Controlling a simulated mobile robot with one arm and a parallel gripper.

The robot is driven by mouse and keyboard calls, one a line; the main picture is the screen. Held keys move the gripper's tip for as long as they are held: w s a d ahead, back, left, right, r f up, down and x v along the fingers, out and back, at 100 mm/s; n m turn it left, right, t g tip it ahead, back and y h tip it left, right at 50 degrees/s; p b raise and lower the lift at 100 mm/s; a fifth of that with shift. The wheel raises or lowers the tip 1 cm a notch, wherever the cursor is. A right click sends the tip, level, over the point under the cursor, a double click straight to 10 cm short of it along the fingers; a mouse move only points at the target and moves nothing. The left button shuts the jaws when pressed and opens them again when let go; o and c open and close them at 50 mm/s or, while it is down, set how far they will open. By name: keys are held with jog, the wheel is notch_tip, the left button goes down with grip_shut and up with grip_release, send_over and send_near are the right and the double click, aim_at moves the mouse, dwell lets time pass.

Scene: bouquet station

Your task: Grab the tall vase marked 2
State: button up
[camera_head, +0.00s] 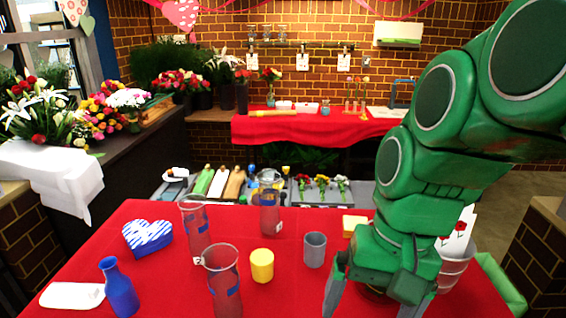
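The tall clear glass vase with a small label that reads 2 (195,230) stands upright at the left middle of the red-covered table. A similar clear vase (222,282) stands nearer and slightly right, partly cut by the picture's lower edge. Another clear vase (269,208) stands farther back; I cannot read a number on either. My green gripper (376,302) points down at the right side of the table, well to the right of the vase marked 2. Its grey fingers are wide apart, and I see no vase between them. The fingertips are partly cut off below.
A yellow cup (262,265) and a grey cup (314,250) stand between the vases and my gripper. A yellow block (354,226) and clear bucket (455,268) are right.

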jog(key=w+a+r+m+t+y, duration=0.15)
jog(key=w+a+m+y, duration=0.5)
jog(key=w+a, duration=0.95)
jog(key=m+t+y, duration=0.3)
jog(key=m+y, duration=0.2)
jog(key=m, duration=0.9)
send_over(204, 216)
jog(key=d, duration=0.4)
jog(key=f, duration=0.1)
jog(key=shift+h, duration=0.25)
jog(key=f, duration=1)
jog(key=shift+s+f, duration=0.15)
jog(key=shift+s, duration=0.25)
jog(key=shift+f, duration=0.45)
jog(key=shift+t+x, duration=0.25)
jog(key=shift+x, duration=3.6)
jog(key=shift+s+r, duration=0.1)
jog(key=shift+r, duration=0.05)
grip_shut()
